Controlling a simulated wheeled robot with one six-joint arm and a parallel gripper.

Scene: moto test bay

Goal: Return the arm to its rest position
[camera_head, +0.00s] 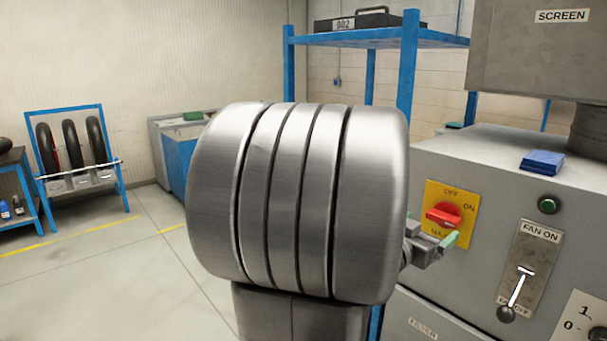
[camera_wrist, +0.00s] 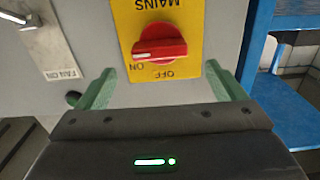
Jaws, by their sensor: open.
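My gripper (camera_head: 433,238) shows in the head view just below and in front of the red MAINS switch (camera_head: 443,214), partly hidden behind my large metal arm link. In the wrist view my gripper (camera_wrist: 160,76) has its two green fingers wide apart with nothing between them. The red switch (camera_wrist: 158,43) is beyond the fingertips, on its yellow plate, and appears clear of them. Its white mark points toward ON. My arm is extended toward the grey panel, and its link fills the middle of the head view.
The grey cabinet (camera_head: 465,180) carries a FAN ON lever (camera_head: 517,290), a green button (camera_head: 548,205) and a blue block (camera_head: 541,161) on top. A blue shelf (camera_head: 445,38) stands behind. A tyre rack (camera_head: 75,150) is at far left. Floor at left is clear.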

